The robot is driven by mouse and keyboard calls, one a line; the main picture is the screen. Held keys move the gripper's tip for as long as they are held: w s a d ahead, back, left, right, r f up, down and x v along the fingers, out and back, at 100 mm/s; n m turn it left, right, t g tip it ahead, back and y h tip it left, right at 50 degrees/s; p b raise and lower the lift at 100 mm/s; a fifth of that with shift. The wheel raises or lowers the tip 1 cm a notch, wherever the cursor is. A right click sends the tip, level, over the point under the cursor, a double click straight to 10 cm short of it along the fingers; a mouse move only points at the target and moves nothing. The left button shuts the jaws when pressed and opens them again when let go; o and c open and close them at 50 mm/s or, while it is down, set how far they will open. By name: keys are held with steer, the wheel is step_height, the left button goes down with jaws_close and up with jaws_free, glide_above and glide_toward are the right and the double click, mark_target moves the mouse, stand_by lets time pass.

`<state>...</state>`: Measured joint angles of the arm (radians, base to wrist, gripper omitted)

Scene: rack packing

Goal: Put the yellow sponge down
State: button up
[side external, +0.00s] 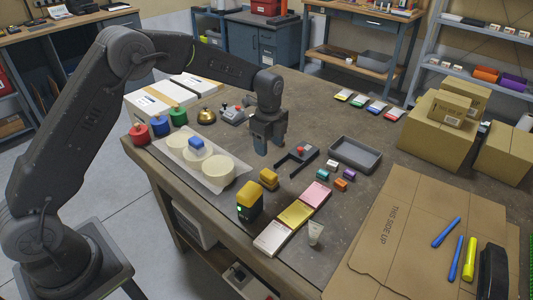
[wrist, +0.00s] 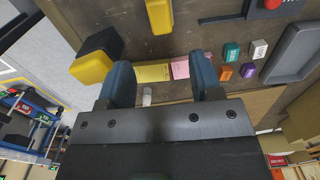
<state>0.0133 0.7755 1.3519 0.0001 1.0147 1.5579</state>
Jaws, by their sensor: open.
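A small yellow block, which looks like the yellow sponge (side external: 268,179), rests on the brown table, apart from my gripper. It also shows at the top edge of the wrist view (wrist: 160,15), partly cut off. My gripper (side external: 266,147) is open, with nothing between its fingers, and is above the table, behind the block in the side view. In the wrist view both blue-grey fingers (wrist: 163,80) are spread apart.
A black and yellow block (side external: 249,204) stands close to the sponge. Pink, yellow and pale pads (side external: 296,213) lie in a row to its right. White discs (side external: 221,171) lie on a sheet to the left. A grey tray (side external: 355,163) and several small coloured blocks are farther right.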

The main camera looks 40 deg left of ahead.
steer(key=s+r+n+t, duration=0.3)
steer(key=s+r+n, duration=0.5)
steer(key=s+r, duration=0.7)
steer(key=s+r+n+t, duration=0.2)
steer(key=s+n, duration=0.8)
steer(key=s, duration=0.7)
steer(key=shift+s+a+r+t, duration=0.3)
steer(key=shift+s+a+r, duration=0.05)
steer(key=shift+r, duration=0.15)
